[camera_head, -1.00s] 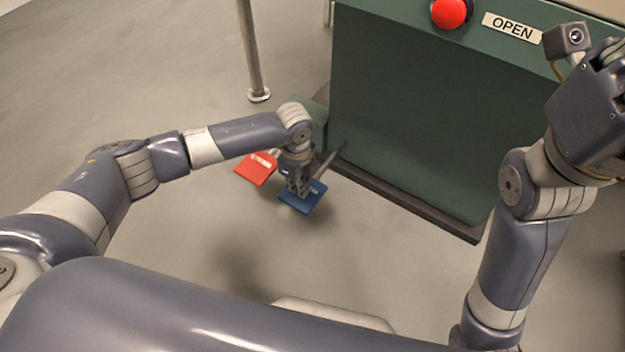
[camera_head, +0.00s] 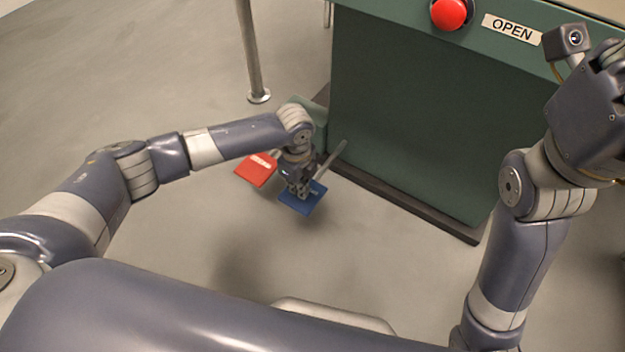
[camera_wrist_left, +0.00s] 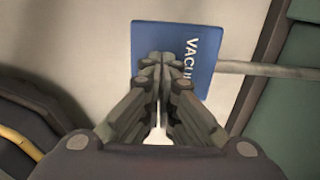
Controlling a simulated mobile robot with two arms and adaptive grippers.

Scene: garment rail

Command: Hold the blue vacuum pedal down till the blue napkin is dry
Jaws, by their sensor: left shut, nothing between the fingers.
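The blue vacuum pedal (camera_head: 302,204) lies low over the floor in front of the green machine. It also shows in the left wrist view (camera_wrist_left: 172,38), with its white label partly covered by my fingers. My left gripper (camera_head: 300,190) is shut and empty, pointing down with its fingertips over the pedal; they look to be on or very close to its face. My right gripper (camera_head: 612,60) is raised at the right edge, partly out of the picture, and its fingers do not show clearly. The blue napkin is not in view.
A red pedal (camera_head: 256,170) sits just left of the blue one. The green machine (camera_head: 420,110) has a red button (camera_head: 452,13) and an OPEN label (camera_head: 512,29). A metal post (camera_head: 249,50) stands behind. The floor at front is clear.

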